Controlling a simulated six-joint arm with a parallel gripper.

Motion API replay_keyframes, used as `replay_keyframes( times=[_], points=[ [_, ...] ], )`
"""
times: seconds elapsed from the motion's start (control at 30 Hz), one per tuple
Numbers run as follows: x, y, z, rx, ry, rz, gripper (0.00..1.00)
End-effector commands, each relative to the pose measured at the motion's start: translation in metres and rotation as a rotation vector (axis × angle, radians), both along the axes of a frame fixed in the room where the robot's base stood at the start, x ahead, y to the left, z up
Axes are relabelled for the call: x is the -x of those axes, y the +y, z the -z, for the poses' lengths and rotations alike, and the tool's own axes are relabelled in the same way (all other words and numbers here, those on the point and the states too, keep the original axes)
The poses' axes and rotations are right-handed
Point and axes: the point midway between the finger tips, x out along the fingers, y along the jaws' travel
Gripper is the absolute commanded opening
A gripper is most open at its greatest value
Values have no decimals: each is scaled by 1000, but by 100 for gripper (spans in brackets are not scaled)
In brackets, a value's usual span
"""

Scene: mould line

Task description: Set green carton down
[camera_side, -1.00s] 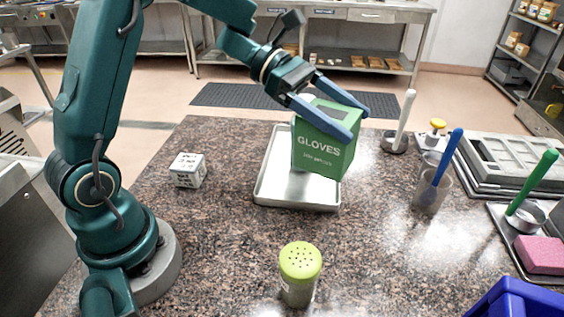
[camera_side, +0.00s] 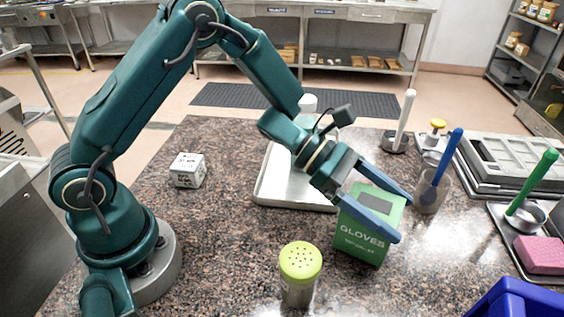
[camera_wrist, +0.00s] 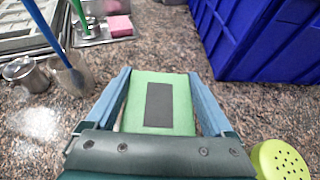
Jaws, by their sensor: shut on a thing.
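The green carton (camera_side: 367,232), lettered GLOVES, is between the two blue fingers of my gripper (camera_side: 378,211). In the side view it is tilted a little and low over the speckled counter, to the right of the shaker; I cannot tell whether its base touches the counter. In the wrist view the carton's green top (camera_wrist: 160,103) with a dark grey patch fills the space between the fingers of my gripper (camera_wrist: 162,85), which are shut on its sides. The carton's lower part is hidden in the wrist view.
A green-lidded shaker (camera_side: 299,273) stands close left of the carton. A metal tray (camera_side: 268,187) lies behind. A clear cup with a blue-handled tool (camera_side: 431,193) stands behind right. A blue crate (camera_side: 515,300) is at front right, also in the wrist view (camera_wrist: 255,40). Counter between is bare.

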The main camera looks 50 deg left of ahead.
Motion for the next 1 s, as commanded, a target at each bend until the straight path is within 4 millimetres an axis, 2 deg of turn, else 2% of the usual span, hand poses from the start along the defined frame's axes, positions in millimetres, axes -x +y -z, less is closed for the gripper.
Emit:
replay_keyframes(
  times=[0.1,0.47,0.5,0.53,0.87,1.0],
  points=[
    [0,0,7,1,-1,-1,0],
    [0,0,10,0,-2,0,0],
    [0,0,10,-1,-2,0,91],
    [0,0,10,0,-3,0,100],
    [0,0,6,0,-3,0,100],
    [5,17,-1,1,-3,-6,100]
  ],
)
